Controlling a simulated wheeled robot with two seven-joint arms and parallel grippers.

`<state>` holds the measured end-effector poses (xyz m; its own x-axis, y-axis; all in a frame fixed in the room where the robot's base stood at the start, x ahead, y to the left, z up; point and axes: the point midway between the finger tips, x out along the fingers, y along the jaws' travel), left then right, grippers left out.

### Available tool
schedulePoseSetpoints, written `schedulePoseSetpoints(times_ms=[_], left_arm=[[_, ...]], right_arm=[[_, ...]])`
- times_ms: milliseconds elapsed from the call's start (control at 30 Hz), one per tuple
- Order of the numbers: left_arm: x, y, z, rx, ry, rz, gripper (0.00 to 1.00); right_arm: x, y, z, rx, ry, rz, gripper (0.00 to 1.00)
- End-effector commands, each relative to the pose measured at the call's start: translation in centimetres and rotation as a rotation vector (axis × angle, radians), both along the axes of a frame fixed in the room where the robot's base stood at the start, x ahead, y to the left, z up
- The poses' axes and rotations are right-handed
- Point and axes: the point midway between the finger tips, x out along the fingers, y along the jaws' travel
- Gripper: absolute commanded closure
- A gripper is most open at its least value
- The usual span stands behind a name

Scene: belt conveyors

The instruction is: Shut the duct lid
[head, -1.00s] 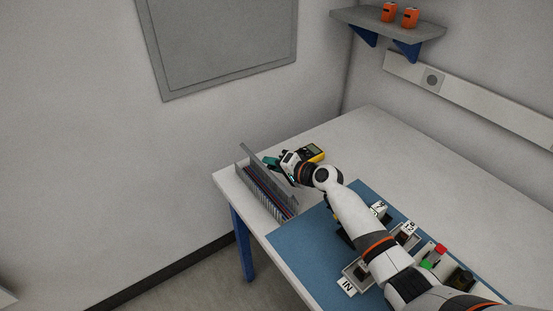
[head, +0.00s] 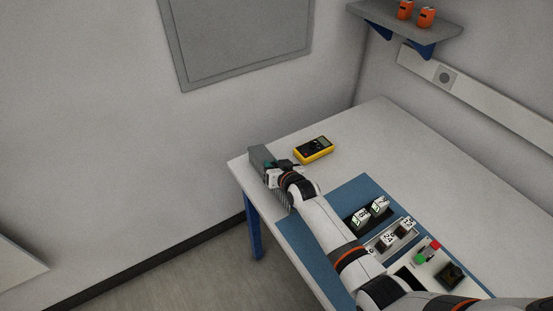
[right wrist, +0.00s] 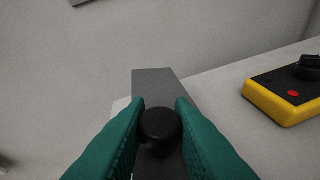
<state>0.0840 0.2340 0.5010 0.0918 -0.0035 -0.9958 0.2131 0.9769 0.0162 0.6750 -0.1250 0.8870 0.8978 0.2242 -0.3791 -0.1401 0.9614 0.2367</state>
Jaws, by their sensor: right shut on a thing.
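The grey duct (head: 287,200) runs along the left edge of the table, and its slotted side shows beside my arm. Its grey lid (head: 261,155) lies over the duct, and no wires show now. In the right wrist view the lid (right wrist: 153,84) stretches away beyond a round black knob (right wrist: 159,127). My right gripper (head: 273,170) is at the lid, its green fingers (right wrist: 160,112) shut on the knob. My arm hides much of the duct, so I cannot tell whether the lid sits fully down. My left gripper is not in view.
A yellow multimeter (head: 313,149) lies just right of the duct; it also shows in the right wrist view (right wrist: 283,97). A blue mat (head: 345,206) holds marked blocks (head: 371,212) and a panel with red and green buttons (head: 427,252). The table's back right is clear.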

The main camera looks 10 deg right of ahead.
Motion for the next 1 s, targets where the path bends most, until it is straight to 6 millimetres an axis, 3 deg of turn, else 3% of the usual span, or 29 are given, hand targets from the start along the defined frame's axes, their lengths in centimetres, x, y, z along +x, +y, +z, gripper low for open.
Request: schedulePoseSetpoints(times_ms=[400,967,1000], left_arm=[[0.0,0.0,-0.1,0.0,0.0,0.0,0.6],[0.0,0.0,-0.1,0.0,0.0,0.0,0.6],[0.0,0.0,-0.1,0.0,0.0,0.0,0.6]], right_arm=[[-0.1,0.8,-0.6,-0.181,-0.072,0.002,1.0],[-0.2,0.9,-0.8,-0.209,-0.079,0.003,1.0],[-0.2,0.9,-0.9,-0.209,-0.079,0.003,0.76]])
